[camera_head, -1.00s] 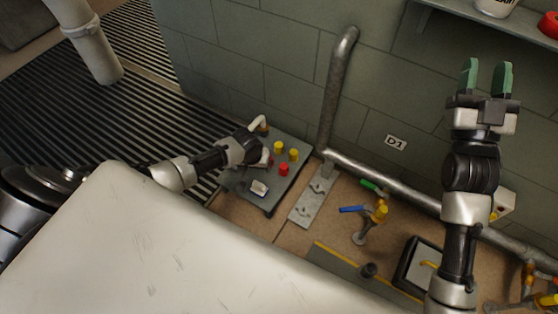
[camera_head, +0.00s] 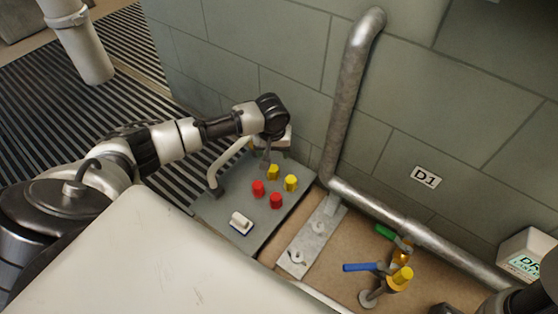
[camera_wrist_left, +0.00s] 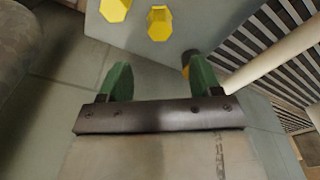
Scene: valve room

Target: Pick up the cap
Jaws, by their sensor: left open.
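Two yellow caps (camera_head: 273,172) (camera_head: 290,183) and two red caps (camera_head: 258,188) (camera_head: 276,200) stand on a grey board by the wall. Which one is the task's cap I cannot tell. My left gripper (camera_head: 267,160) hangs over the board's back side, close to the yellow caps. In the left wrist view, its green fingers (camera_wrist_left: 159,80) are apart with nothing between them. Two yellow caps (camera_wrist_left: 115,9) (camera_wrist_left: 159,23) show beyond the fingertips there, and an orange-yellow piece (camera_wrist_left: 186,62) is partly hidden by the right finger. My right gripper is out of view.
The grey board (camera_head: 215,210) also carries a white piece with a blue base (camera_head: 240,222) and a pale bent handle (camera_head: 222,165). A metal pipe (camera_head: 350,90) rises behind it. Valves with blue (camera_head: 360,267) and green (camera_head: 385,232) levers stand to the right.

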